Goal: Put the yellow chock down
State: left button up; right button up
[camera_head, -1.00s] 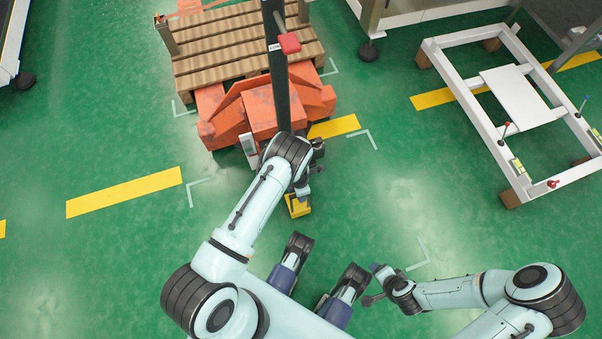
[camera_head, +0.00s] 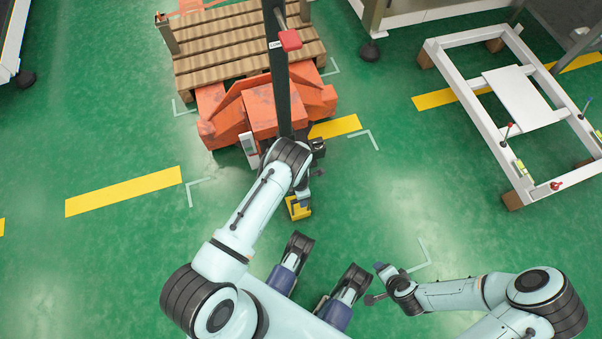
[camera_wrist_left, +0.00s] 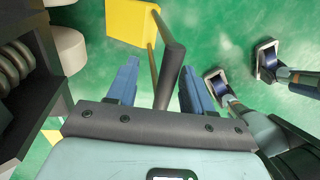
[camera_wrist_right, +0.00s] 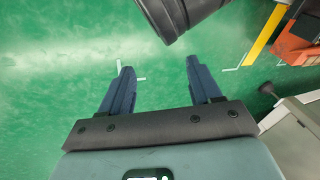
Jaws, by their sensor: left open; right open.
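The yellow chock (camera_head: 299,209) is on or close to the green floor, just in front of the orange pallet truck, partly hidden by my left wrist. In the left wrist view, the yellow chock (camera_wrist_left: 130,24) has a rod with a dark grip (camera_wrist_left: 170,75). My left gripper (camera_wrist_left: 160,80) is open, with its blue fingers on either side of the grip; clear contact does not show. My right gripper (camera_wrist_right: 160,66) is open and empty over bare floor; it also shows in the head view (camera_head: 376,284).
The orange pallet truck (camera_head: 275,108) with its dark mast and a wooden pallet (camera_head: 240,45) stands beyond my left arm. A white frame (camera_head: 470,110) stands at the right. Yellow floor stripes (camera_head: 125,192) run across. Floor around my right gripper is clear.

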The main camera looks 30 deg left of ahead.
pick_arm(q)
notch_tip(320, 180, up, 11)
jog(key=a+p, duration=0.1)
jog(key=p, duration=0.2)
jog(key=s+m, duration=1.1)
jog(key=s+d+r+m+t+h, duration=0.1)
jog(key=s+d+r+m, duration=0.5)
jog(key=m, duration=0.6)
jog(key=shift+d+t+h, duration=0.3)
jog(key=shift+d+t, duration=0.2)
jog(key=shift+t, duration=0.3)
pick_arm(e)
jog(key=shift+g+y, duration=0.4)
jog(key=shift+g, duration=0.3)
jog(key=s+r, duration=0.1)
jog(key=s+a+r, duration=0.1)
jog(key=s, duration=0.1)
jog(key=s+a+r, duration=0.1)
jog(key=shift+s+a, duration=0.1)
jog(key=shift+s, duration=0.15)
